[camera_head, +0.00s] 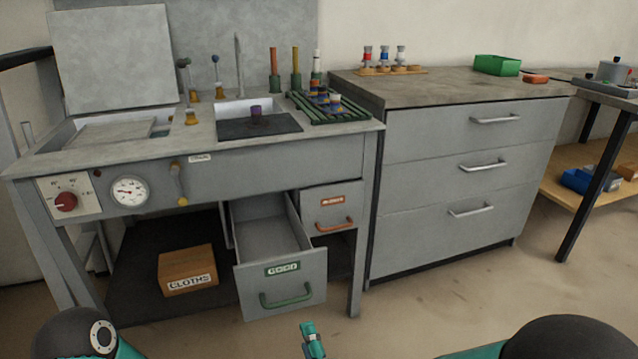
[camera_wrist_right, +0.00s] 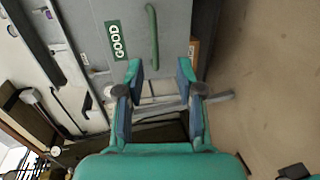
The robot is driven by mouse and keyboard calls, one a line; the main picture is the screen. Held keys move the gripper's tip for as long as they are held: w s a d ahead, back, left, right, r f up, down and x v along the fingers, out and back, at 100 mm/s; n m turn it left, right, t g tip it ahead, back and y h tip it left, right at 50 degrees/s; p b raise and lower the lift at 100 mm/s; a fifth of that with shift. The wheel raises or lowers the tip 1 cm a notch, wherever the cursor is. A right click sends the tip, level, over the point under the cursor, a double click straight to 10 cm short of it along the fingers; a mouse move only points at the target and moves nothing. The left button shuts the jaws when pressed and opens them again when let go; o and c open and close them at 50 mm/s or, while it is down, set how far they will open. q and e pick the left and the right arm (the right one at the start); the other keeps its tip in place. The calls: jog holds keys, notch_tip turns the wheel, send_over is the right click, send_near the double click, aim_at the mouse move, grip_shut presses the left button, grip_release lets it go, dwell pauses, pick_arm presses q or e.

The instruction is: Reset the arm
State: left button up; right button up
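My right gripper (camera_head: 312,338) shows at the bottom middle of the head view, in front of and below the open drawer labelled GOOD (camera_head: 282,268). In the right wrist view my right gripper (camera_wrist_right: 160,78) has its two green-and-blue fingers spread apart with nothing between them. The drawer's green handle (camera_wrist_right: 152,38) lies beyond the fingertips and appears apart from them. The drawer is pulled out and its visible inside looks empty. My left gripper is not in view; only a part of my left arm shows at the lower left.
A grey workbench (camera_head: 240,157) carries a dark mat (camera_head: 245,128), a green rack (camera_head: 335,117) and a gauge (camera_head: 130,191). A CLOTHS box (camera_head: 188,270) sits on the low shelf. A closed drawer cabinet (camera_head: 440,195) stands right. Floor in front of the cabinet is clear.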

jog(key=d+f+m+g+h, duration=0.4)
jog(key=d+f+m+g, duration=0.15)
jog(key=d+f, duration=1.25)
jog(key=s+a+f+m+g+y, duration=0.2)
jog(key=s+f+m+g, duration=0.3)
jog(key=s+m, duration=0.4)
jog(key=s+a+f+m+g+y, duration=0.15)
jog(key=s+f+m+g, duration=0.25)
jog(key=s+f+m, duration=0.4)
notch_tip(320, 180, up, 39)
jog(key=m+p, duration=0.1)
jog(key=p, duration=3.7)
jog(key=shift+r, duration=0.15)
jog(key=shift+t, duration=0.25)
